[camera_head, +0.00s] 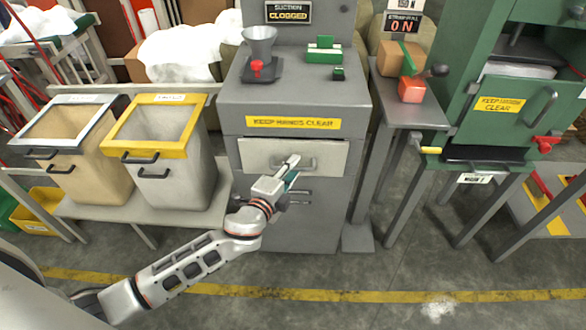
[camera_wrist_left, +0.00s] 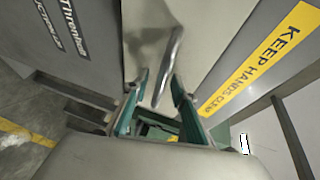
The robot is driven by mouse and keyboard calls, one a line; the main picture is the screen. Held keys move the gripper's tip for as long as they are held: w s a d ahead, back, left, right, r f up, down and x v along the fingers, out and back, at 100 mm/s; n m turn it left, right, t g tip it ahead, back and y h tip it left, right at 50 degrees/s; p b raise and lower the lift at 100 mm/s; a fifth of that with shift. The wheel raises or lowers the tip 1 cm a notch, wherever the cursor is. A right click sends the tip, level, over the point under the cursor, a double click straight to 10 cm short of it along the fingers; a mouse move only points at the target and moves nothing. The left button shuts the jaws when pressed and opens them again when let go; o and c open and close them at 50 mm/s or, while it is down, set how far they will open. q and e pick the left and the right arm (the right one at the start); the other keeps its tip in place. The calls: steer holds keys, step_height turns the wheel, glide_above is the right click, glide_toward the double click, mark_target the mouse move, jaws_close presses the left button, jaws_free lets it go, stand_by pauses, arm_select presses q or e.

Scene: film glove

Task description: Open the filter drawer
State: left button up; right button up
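The filter drawer (camera_head: 262,152) is a pale panel in the front of the grey cabinet, below a yellow "KEEP HANDS CLEAR" label. It looks closed. In the left wrist view the drawer's pale front (camera_wrist_left: 150,22) carries a metal bar handle (camera_wrist_left: 170,55). My left gripper (camera_head: 291,176) is in front of the drawer and partly covers the handle. In the left wrist view its teal fingers (camera_wrist_left: 160,82) are apart, and the handle's lower end appears between them. I cannot tell whether they touch it. My right gripper is not in view.
A grey bin with a yellow rim (camera_head: 168,185) and a tan bin (camera_head: 80,172) stand left of the cabinet. A funnel (camera_head: 260,42) stands on the cabinet top. A narrow stand (camera_head: 425,115) and a green machine (camera_head: 490,125) are at the right. The floor in front is clear.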

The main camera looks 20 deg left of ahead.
arm_select(q)
jaws_close()
steer(key=shift+d, duration=0.1)
steer(key=s+d+b, duration=0.1)
steer(key=s+d, duration=0.2)
steer(key=s, duration=0.8)
steer(key=s+d+b, duration=0.1)
steer(key=s+d, duration=0.2)
steer(key=s, duration=0.8)
steer(key=shift+s+d, duration=0.2)
steer(key=shift+s, duration=0.15)
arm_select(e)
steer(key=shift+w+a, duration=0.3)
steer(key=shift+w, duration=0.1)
